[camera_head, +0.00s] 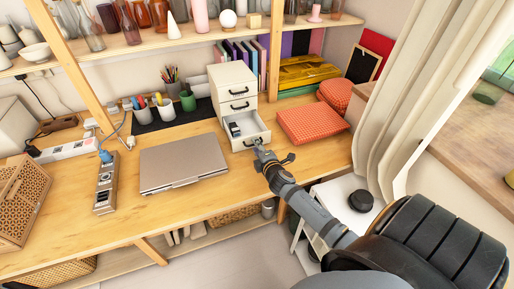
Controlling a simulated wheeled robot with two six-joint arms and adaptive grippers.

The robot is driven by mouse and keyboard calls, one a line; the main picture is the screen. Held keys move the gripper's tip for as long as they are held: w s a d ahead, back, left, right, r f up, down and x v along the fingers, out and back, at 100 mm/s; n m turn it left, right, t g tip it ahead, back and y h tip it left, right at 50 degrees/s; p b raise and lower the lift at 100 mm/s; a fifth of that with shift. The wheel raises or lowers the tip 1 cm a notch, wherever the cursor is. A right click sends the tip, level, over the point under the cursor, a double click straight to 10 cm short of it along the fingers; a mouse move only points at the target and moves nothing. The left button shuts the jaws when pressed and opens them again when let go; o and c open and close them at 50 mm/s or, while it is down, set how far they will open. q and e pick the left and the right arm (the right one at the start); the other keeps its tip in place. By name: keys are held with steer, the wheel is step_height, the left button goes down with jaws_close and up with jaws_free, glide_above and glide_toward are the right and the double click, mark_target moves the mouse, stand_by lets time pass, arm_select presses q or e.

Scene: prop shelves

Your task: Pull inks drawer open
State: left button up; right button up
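A small white drawer unit (233,80) stands on the wooden desk against the back. Its upper two drawers are shut and have dark handles. Its bottom drawer (237,143) is pulled out, and small dark and pale items lie inside. I cannot read any label that marks the inks drawer. My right gripper (258,148) is at the front of the open bottom drawer, by its handle. Its fingertips are too small to tell whether they are closed on the handle. My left gripper is not in view.
A closed grey laptop (183,163) lies left of the drawer unit. A red patterned box (312,123) lies to the right. Cups with pens stand on a dark mat (150,121). A power strip (68,150) is at the left. A shelf (150,43) with bottles runs above.

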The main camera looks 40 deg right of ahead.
steer(key=v, duration=1.2)
steer(key=shift+d, duration=0.1)
